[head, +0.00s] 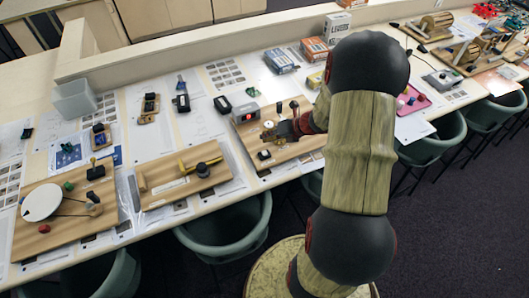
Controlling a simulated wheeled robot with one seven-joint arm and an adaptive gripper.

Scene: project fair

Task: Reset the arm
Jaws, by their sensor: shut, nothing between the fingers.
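My arm rises in the right middle of the head view and bends over toward the table. My gripper (275,131) is at its far end, partly hidden behind my arm. It is shut and looks empty. It is low over a wooden board (259,151) with small dark knobs and posts. Whether the gripper touches the board or a part on it I cannot tell.
A small box with a red light (248,115) stands just behind the gripper. Left of it are a board with a yellow lever (190,167) and a board with a white disc (42,202). Boxes (314,49) stand at the back. Green chairs (229,230) line the front edge.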

